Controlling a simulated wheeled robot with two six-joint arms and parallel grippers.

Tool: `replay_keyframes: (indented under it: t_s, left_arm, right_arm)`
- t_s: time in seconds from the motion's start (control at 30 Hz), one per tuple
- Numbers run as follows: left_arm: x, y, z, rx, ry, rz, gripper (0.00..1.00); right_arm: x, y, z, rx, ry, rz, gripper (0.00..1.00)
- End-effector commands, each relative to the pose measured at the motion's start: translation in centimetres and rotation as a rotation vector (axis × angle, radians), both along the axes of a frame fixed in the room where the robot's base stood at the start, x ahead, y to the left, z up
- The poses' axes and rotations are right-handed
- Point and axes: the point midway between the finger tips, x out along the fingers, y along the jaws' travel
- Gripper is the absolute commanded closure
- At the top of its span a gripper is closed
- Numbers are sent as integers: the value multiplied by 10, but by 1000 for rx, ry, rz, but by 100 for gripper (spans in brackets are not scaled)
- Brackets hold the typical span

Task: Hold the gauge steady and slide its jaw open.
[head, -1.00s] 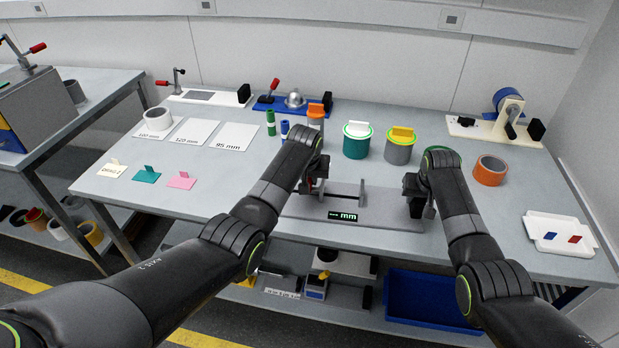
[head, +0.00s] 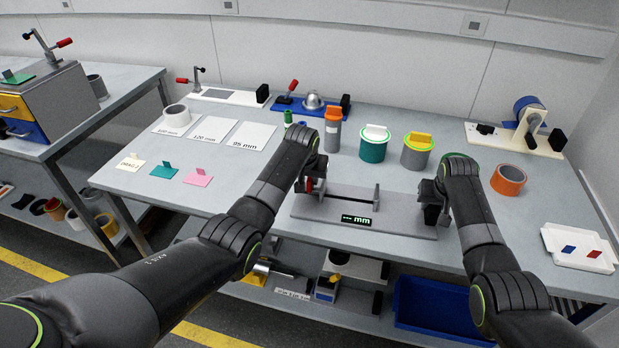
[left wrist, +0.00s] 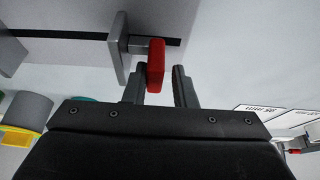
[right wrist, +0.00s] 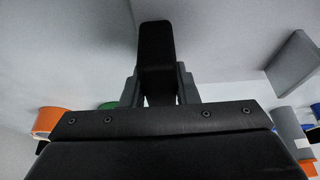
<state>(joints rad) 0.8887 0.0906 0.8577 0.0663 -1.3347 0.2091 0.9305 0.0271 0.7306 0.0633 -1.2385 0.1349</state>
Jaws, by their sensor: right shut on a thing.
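The gauge (head: 385,225) is a grey base with a rail, an upright post and a small display reading dashes and "mm". It lies near the table's front edge. My left gripper (head: 311,188) is at its left end. In the left wrist view my open left fingers (left wrist: 158,88) stand either side of the red tab (left wrist: 156,65) on the grey jaw (left wrist: 119,46), with a gap on the right. My right gripper (head: 432,212) is at the gauge's right end. In the right wrist view its fingers (right wrist: 160,88) are shut on a black grip block (right wrist: 155,45).
Behind the gauge stand an orange-topped grey cylinder (head: 333,130), a teal pot (head: 374,145) and a grey pot with a yellow block (head: 418,152). An orange ring (head: 508,180) and a white tray (head: 578,248) are at right. Labelled cards (head: 210,130) lie at left.

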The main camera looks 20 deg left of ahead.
Motion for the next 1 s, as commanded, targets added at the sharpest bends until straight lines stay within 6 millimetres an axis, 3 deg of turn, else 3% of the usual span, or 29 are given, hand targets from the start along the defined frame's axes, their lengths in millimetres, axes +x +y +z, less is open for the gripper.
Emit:
replay_keyframes:
  t_s: [0.37, 0.8, 1.0]
  left_arm:
    - [-8, -1, 18, -2, -2, -1, 76]
    - [-36, -1, 84, -1, -3, 1, 76]
    - [-45, -1, 106, -2, -3, 1, 76]
  right_arm:
    - [-2, -3, -4, -5, 10, -4, 100]
    - [-2, -3, -4, -5, 9, -4, 100]
    - [-2, -3, -3, -5, 8, -4, 100]
